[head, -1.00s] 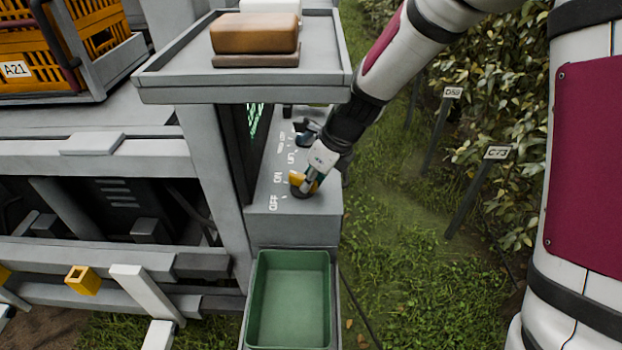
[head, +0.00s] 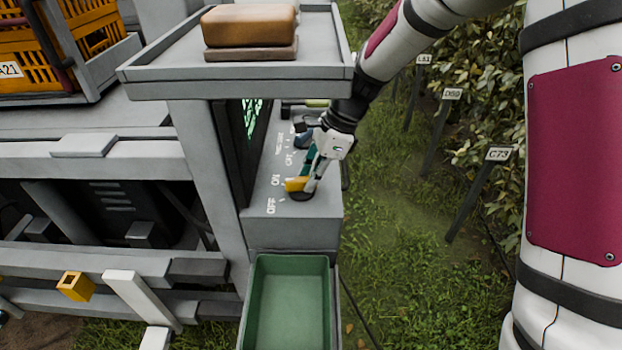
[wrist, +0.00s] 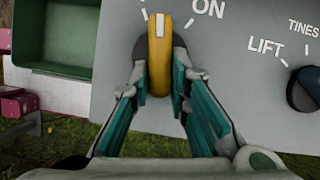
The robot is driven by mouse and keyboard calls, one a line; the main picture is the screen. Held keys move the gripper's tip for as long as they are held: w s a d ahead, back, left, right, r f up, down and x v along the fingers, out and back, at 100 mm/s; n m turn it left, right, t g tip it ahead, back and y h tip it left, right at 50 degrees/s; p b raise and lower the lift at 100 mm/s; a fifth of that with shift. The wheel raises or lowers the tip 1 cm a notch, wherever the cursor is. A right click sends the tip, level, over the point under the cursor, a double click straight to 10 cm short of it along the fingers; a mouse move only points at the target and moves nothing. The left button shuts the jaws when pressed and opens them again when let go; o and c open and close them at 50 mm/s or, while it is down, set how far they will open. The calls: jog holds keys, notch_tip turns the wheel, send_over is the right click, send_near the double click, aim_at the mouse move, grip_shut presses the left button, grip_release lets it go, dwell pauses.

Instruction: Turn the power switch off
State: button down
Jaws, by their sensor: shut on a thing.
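The power switch is a yellow rotary knob (head: 297,184) on a dark round base, on the grey panel (head: 290,233) marked OFF and ON. It also shows in the wrist view (wrist: 159,50). Its white pointer end lies between two tick marks, the right one beside the word ON. My gripper (wrist: 160,85) is shut on the knob, with one teal-padded finger on each side of it. In the head view my gripper (head: 306,187) reaches down to the knob from the upper right. The OFF label is outside the wrist view.
A dark LIFT/TINES knob (wrist: 305,90) stands to the right in the wrist view. A grey shelf (head: 165,77) bearing a brown block overhangs the panel. A green bin (head: 252,300) sits below it. Grass and hedge lie to the right.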

jog(key=shift+w+a+n+g+h+b, duration=0.1)
jog(key=shift+w+n+g+h+b, duration=0.15)
jog(key=shift+n, duration=0.7)
jog(key=shift+w+n+g+h+b, duration=0.15)
jog(key=shift+n+g+b, duration=0.2)
jog(key=shift+n, duration=0.6)
jog(key=c, duration=1.5)
grip_release()
jog(key=shift+r, duration=0.1)
jog(key=v, duration=1.1)
jog(key=shift+w+d+r, duration=0.15)
jog(key=shift+d+r, duration=0.05)
jog(key=shift+r, duration=0.15)
